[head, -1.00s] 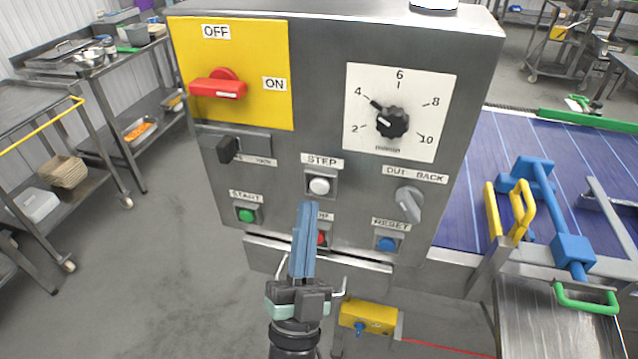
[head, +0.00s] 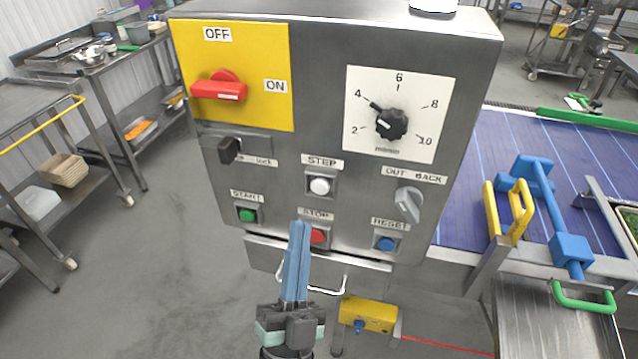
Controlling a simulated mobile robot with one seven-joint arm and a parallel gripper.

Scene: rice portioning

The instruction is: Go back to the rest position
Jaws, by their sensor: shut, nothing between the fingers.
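My gripper (head: 299,228) is in the lower middle of the head view, its long blue fingers pressed together, pointing up at the control panel (head: 300,120). Nothing is between the fingers. The fingertips show just left of the red STOP button (head: 318,236), which they partly overlap at its left edge. Whether they touch the panel cannot be told. The green START button (head: 247,214), white STEP button (head: 320,186) and blue RESET button (head: 386,244) are in clear view.
A red rotary switch (head: 219,90), a black lever (head: 229,150), a dial (head: 391,123) and a grey knob (head: 408,203) stick out from the panel. A drawer handle (head: 328,290) lies behind my gripper. A blue conveyor (head: 490,180) is at right. Floor at left is open.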

